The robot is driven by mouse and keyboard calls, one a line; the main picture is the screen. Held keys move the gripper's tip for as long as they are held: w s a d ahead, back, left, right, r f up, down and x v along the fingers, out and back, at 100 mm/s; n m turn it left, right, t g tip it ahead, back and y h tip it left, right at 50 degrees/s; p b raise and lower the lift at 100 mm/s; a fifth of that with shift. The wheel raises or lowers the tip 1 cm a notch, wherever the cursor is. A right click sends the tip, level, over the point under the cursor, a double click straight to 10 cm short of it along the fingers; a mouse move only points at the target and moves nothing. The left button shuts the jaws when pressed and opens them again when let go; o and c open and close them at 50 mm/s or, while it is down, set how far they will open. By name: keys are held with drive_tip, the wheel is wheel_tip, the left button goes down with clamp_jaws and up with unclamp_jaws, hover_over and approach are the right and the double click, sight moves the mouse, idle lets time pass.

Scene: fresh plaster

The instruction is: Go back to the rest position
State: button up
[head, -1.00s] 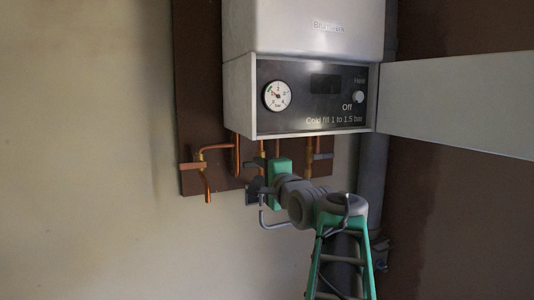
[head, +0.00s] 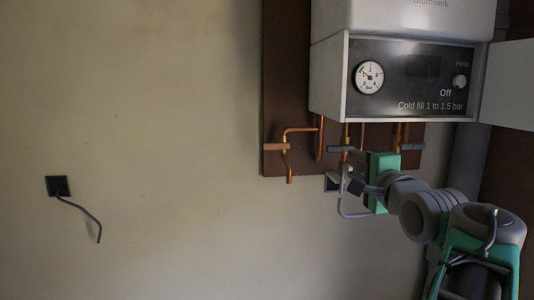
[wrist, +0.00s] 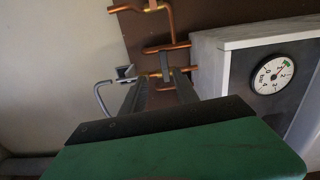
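My gripper (head: 350,172) is at the end of my grey and green arm, in front of the pipes below the boiler (head: 400,90). In the wrist view, my gripper's two dark fingers (wrist: 158,84) stand apart with a gap between them, and I see nothing held. Beyond the fingertips are copper pipes (wrist: 165,47) with a grey lever. A grey bent tube (wrist: 100,97) lies to the left of the fingers. The boiler's round gauge (head: 369,77) also shows in the wrist view (wrist: 268,75). The panel reads "Off" and "Cold fill 1 to 1.5 bar".
A pale flap (head: 508,85) stands open at the boiler's right. A brown backboard (head: 284,80) carries the pipes. A black wall plate (head: 57,186) with a dangling cable is at far left. The plaster wall between is bare.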

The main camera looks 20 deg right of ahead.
drive_tip(key=w+a+f+n+g+y+p, duration=0.25)
drive_tip(key=a+f+n, duration=0.25)
drive_tip(key=a+f, duration=0.35)
drive_tip(key=w+a+f+n+g+y+p, duration=0.1)
drive_tip(key=a+f+n+g+y+p, duration=0.1)
drive_tip(key=a+f+n+g+p, duration=0.45)
drive_tip(key=s+a+f+n+g+p, duration=0.1)
drive_tip(key=s+a+f+n+g, duration=0.4)
drive_tip(key=s+a+f+n, duration=0.4)
drive_tip(key=s+a+f, duration=0.5)
drive_tip(key=shift+s+a, duration=0.15)
drive_tip(key=shift+n+y, duration=0.25)
drive_tip(key=shift+c, duration=0.2)
